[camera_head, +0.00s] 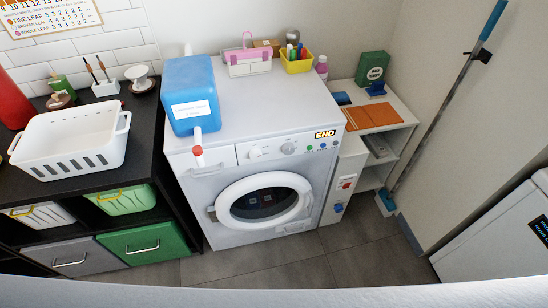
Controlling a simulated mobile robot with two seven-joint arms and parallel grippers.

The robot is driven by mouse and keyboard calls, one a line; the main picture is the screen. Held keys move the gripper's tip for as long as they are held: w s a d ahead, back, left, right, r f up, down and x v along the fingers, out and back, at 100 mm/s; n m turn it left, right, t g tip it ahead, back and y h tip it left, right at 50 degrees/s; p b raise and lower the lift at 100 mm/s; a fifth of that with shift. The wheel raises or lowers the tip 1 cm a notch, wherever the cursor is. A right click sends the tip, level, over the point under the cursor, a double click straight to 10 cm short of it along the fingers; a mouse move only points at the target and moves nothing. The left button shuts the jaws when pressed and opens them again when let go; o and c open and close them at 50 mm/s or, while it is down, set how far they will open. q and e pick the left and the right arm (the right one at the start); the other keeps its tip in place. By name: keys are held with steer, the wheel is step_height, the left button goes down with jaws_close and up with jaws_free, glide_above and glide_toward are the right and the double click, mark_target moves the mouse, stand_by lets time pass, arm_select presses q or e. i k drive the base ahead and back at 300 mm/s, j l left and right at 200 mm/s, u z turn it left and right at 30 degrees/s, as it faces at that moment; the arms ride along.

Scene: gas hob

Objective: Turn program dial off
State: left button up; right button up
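The white washing machine (224,228) stands against the back wall, with a round glass door (264,203) on its front. The door looks shut, and dark contents show faintly behind the glass. The program dial (288,147) is a round light knob on the upper front panel, left of the display (325,134), which reads "END". A smaller knob or button (255,152) sits left of the dial. The dial's pointer is too small to read. Neither of my grippers is in view.
A blue detergent container (190,85) stands on the machine's top left, its red-tipped spout (198,151) hanging over the front. A pink-and-white box (248,62) and yellow caddy (297,63) stand behind. A dark shelf with a white basket (73,141) is left. The floor in front is clear.

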mark_target(255, 155)
steer(key=i+l, duration=0.1)
steer(key=l, duration=0.9)
steer(key=i+l, duration=0.15)
steer(key=l, duration=0.35)
